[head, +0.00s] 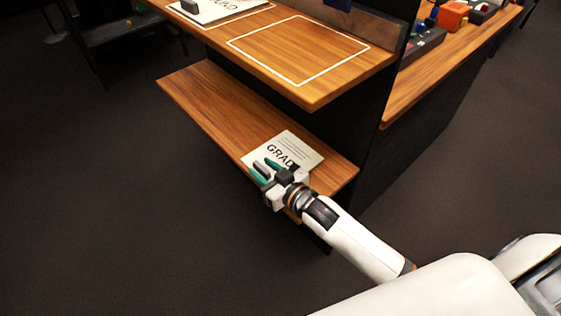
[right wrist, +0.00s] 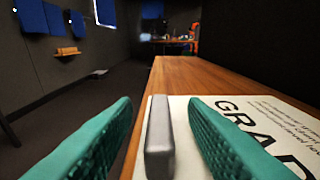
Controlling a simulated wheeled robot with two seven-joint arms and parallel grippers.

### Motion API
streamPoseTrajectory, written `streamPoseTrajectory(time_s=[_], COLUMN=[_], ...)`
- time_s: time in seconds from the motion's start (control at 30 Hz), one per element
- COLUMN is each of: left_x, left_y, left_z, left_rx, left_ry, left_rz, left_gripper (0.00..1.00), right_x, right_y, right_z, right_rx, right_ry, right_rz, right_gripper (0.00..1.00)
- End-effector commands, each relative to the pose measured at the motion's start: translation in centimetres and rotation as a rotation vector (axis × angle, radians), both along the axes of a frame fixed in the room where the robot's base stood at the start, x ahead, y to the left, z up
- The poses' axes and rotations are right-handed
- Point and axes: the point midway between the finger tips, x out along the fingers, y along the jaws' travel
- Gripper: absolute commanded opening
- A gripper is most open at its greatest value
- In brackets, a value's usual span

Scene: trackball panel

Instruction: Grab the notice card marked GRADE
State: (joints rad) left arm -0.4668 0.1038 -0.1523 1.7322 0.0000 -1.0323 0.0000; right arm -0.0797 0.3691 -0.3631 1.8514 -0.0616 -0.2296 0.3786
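The notice card (head: 300,145) with large letters reading GRAD, the rest covered by my gripper, lies flat on the lower wooden shelf (head: 215,105). It also shows at right in the right wrist view (right wrist: 262,115). A grey upright grip block (right wrist: 159,140) stands on the card's edge near the shelf's front. My right gripper (head: 264,171) is open, with its green fingers on either side of the block. In the right wrist view a gap shows between the block and each finger. My left gripper is not in view.
The upper shelf (head: 330,85) overhangs behind the card, with an empty white outline on it. Another card (head: 222,10) with a grey block lies at its far left. A dark side panel (head: 375,150) closes the right end. The lower shelf's left part is bare.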

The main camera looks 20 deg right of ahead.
Motion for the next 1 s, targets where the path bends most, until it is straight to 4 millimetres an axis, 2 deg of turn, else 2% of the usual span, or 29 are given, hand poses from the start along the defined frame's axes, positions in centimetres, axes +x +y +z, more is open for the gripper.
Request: streamPoseTrajectory(time_s=[0.1,0.37,0.6,1.0], left_x=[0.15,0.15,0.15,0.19], left_y=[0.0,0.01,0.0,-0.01], left_z=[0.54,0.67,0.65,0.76], left_rx=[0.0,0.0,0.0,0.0], left_ry=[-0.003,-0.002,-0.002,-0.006], left_rz=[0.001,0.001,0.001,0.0], left_gripper=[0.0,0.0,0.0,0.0], right_x=[1.0,1.12,1.1,1.12], right_y=[0.4,0.45,0.43,0.43], right_z=[-0.15,-0.13,-0.14,0.41], right_rx=[0.001,0.001,0.0,0.001], right_ry=[-0.001,0.0,0.0,-0.002], right_rz=[0.0,0.0,0.0,0.001], right_gripper=[0.39,0.37,0.0,0.0])
